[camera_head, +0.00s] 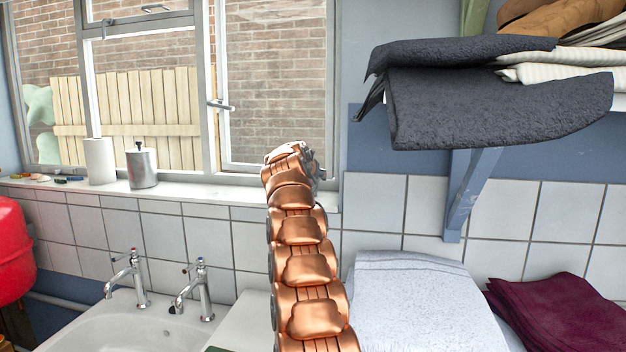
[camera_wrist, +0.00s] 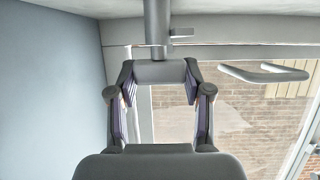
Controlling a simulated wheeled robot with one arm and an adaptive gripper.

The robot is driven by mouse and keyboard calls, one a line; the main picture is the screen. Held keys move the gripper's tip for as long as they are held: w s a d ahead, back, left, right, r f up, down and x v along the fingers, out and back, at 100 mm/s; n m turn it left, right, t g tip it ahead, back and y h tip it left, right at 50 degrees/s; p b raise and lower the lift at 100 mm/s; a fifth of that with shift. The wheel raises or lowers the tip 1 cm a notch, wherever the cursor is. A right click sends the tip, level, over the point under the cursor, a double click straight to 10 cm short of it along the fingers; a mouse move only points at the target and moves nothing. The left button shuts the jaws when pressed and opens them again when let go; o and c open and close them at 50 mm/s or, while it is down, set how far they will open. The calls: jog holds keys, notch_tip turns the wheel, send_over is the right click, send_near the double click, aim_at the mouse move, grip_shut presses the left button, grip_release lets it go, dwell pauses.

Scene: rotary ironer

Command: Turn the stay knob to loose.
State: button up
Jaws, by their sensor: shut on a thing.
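The stay knob (camera_wrist: 158,74) is a grey, wide block in the wrist view, under a grey upright rod (camera_wrist: 156,22). My gripper (camera_wrist: 159,70) has one finger at each end of the block and is shut on it. The purple-lined finger pads show on both sides. Whether the knob has turned cannot be told. In the head view, my arm's copper links rise in front of the window's right edge and hide the gripper's fingers and the knob.
A window handle (camera_head: 220,105) sticks out left of my arm; it shows right of the gripper in the wrist view (camera_wrist: 265,73). The sill (camera_head: 200,194) holds a white roll (camera_head: 100,161) and a metal canister (camera_head: 142,167). Dark towels (camera_head: 490,100) overhang a shelf at right.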

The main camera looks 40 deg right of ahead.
jog(key=shift+s+d, duration=0.1)
jog(key=shift+s, duration=0.05)
dwell(0.3)
jog(key=o, duration=1.2)
jog(key=shift+c, duration=0.2)
jog(key=shift+a+r+t, duration=0.1)
jog(key=shift+a+t, duration=0.1)
jog(key=shift+t, duration=0.1)
jog(key=shift+s+a+r, duration=0.25)
jog(key=shift+a, duration=0.1)
jog(key=v, duration=1)
jog(key=shift+s+a, duration=0.25)
jog(key=shift+a, duration=0.05)
jog(key=shift+r, duration=0.1)
jog(key=shift+a, duration=0.1)
